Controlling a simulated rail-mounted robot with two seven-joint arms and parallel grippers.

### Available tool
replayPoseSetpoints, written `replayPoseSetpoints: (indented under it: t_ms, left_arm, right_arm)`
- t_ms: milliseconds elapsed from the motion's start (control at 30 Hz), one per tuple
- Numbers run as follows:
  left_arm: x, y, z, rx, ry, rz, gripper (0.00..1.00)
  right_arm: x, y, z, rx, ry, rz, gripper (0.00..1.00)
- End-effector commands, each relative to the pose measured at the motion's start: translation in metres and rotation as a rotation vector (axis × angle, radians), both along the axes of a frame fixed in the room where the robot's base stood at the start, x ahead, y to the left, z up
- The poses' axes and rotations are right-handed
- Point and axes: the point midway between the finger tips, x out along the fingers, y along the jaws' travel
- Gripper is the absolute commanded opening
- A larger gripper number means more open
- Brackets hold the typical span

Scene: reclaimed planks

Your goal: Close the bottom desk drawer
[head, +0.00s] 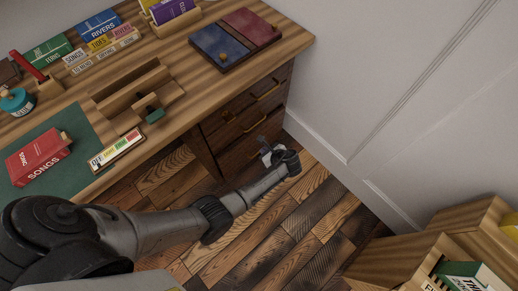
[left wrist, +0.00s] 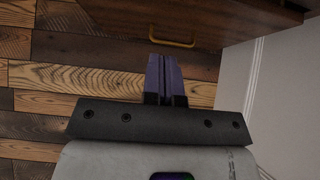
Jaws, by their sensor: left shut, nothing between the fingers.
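The wooden desk (head: 210,85) has a stack of drawers below its right end, with brass handles. The bottom drawer (head: 236,160) is low in the stack, partly behind my left gripper (head: 266,150); how far it stands out is hard to tell. In the left wrist view, a dark wood drawer front (left wrist: 225,18) with a brass handle (left wrist: 172,37) lies just beyond the fingertips. There my left gripper (left wrist: 164,60) is shut and empty, its dark purple fingers together close to the handle. I cannot tell whether they touch the front. My right gripper is not in view.
The white wall (head: 365,75) stands close to the right of the drawers. Wooden crates (head: 405,255) with books are at the lower right. The plank floor (head: 265,235) before the drawers is clear. The desktop holds books, a blue-and-red box (head: 235,38) and wooden trays.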

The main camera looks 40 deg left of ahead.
Motion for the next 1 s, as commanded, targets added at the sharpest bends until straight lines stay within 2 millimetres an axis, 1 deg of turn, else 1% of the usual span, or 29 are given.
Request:
replayPoseSetpoints:
  t_ms: [33,100,433,600,700,833,1000]
  left_arm:
    - [0.001,0.008,-0.012,0.002,0.000,0.002,0.00]
    - [0.002,0.017,-0.022,0.003,0.000,0.002,0.00]
    - [0.010,0.061,-0.062,0.003,-0.001,0.003,0.00]
    - [0.013,0.082,-0.058,0.001,-0.003,0.004,0.00]
    - [0.015,0.090,-0.058,0.002,-0.003,0.003,0.00]
    - [0.016,0.097,-0.057,0.002,-0.002,0.003,0.00]
    - [0.016,0.099,-0.056,0.002,-0.002,0.003,0.00]
  right_arm:
    - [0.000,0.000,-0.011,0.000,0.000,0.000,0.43]
    - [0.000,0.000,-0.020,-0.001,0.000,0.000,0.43]
    - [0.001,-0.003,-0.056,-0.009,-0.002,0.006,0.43]
    - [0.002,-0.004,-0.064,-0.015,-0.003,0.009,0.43]
    - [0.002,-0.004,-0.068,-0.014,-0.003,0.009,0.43]
    - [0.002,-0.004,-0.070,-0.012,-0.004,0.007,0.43]
    - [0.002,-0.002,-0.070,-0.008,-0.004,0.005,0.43]
